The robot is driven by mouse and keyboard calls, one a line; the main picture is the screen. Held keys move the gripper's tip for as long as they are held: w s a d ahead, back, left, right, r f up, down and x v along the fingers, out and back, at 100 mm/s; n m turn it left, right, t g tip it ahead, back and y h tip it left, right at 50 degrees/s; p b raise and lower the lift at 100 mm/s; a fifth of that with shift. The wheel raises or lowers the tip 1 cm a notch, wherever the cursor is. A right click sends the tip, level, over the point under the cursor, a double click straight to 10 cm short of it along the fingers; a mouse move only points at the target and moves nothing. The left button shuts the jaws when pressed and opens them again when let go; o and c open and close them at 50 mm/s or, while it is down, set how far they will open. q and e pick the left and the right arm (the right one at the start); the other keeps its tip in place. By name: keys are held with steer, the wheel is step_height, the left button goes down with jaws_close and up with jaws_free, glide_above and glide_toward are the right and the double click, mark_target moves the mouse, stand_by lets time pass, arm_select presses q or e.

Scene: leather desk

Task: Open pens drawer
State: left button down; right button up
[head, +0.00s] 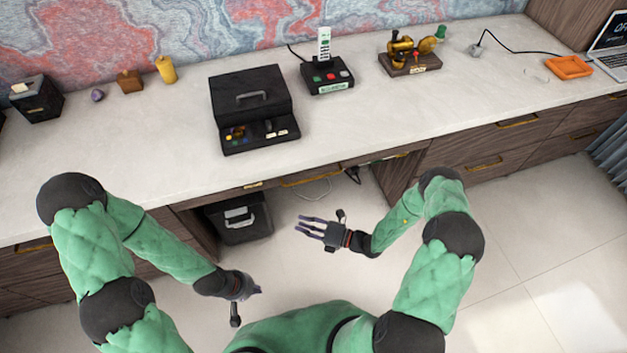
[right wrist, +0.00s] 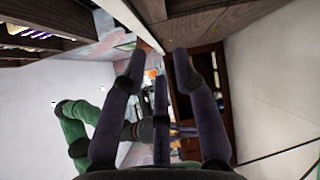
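Wooden drawer fronts with brass handles run under the white desk top. A brass handle (head: 310,179) and a small label (head: 253,185) sit on the desk's front edge near the middle; I cannot read which drawer is for pens. My right gripper (head: 310,229) is open and empty, its fingers spread and pointing left, in front of and below the desk edge. In the right wrist view its fingers (right wrist: 160,85) are apart with nothing between them. My left gripper (head: 256,290) hangs low at the left, away from the desk; its finger state is unclear.
On the desk stand a black organizer box (head: 252,108), a button device (head: 328,75), a brass instrument (head: 408,52) and an orange tray (head: 569,67). A black bin (head: 240,222) is under the desk. Right-hand drawers (head: 500,150) appear closed. Floor in front is clear.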

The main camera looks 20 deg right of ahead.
mark_target(314, 178)
steer(key=w+d+m+t+h, duration=0.6)
steer(key=d+m+t, duration=0.25)
steer(key=d, duration=0.35)
steer(key=shift+m, duration=0.25)
steer(key=b+x, duration=0.3)
steer(key=x, duration=0.8)
steer(key=shift+s+a+r, duration=0.15)
steer(key=shift+r, duration=0.05)
jaws_close()
